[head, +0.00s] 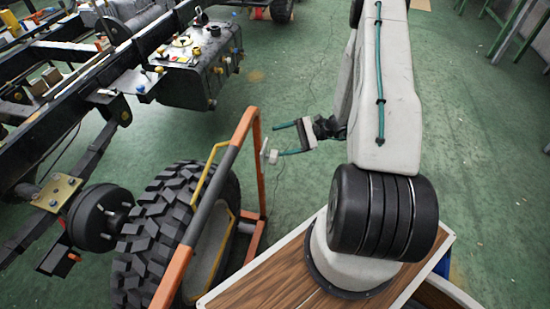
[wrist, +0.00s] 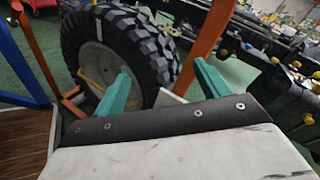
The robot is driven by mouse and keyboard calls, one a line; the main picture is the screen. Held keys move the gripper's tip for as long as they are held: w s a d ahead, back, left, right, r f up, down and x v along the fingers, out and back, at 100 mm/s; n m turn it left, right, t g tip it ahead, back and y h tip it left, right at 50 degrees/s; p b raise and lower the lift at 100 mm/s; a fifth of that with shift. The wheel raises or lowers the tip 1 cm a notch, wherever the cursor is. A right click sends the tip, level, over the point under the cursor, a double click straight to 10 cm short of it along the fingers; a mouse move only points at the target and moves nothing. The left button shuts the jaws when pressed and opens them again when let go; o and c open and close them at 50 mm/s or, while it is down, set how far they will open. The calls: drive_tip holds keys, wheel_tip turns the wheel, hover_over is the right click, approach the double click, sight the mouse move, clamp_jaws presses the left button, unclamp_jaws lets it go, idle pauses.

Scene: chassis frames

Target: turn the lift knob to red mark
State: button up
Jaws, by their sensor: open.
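A dark control box (head: 196,73) on the chassis at the upper left of the head view carries several small knobs and fittings. I cannot tell which fitting is the lift knob, and no red mark can be made out at this size. My gripper (head: 275,140) is open and empty, with green fingers, to the right of and apart from the box. In the wrist view the fingers of my gripper (wrist: 162,75) are spread, with nothing between them.
A big black tyre (head: 150,225) in an orange and yellow frame (head: 248,122) stands between my base and the chassis. The tyre (wrist: 140,42) also shows beyond my fingers in the wrist view. Dark chassis rails (head: 75,90) run along the left. Green floor (head: 300,60) behind my gripper is clear.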

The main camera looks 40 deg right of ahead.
sight(277, 158)
drive_tip(key=s+d+f+m+t+h, duration=0.1)
drive_tip(key=d+f+m+t+h, duration=0.15)
drive_tip(key=f, duration=0.45)
drive_tip(key=d+f+m+t+h, duration=0.1)
drive_tip(key=d+f+m+t, duration=0.1)
drive_tip(key=f+m+t, duration=0.3)
drive_tip(key=shift+n+g+h, duration=0.25)
drive_tip(key=shift+n, duration=0.4)
drive_tip(key=x, duration=0.2)
drive_tip(key=f+x, duration=0.1)
drive_tip(key=x, duration=0.4)
drive_tip(key=shift+w+a+f, duration=0.1)
drive_tip(key=shift+a+f, duration=0.15)
drive_tip(key=shift+f, duration=0.15)
drive_tip(key=c, duration=1)
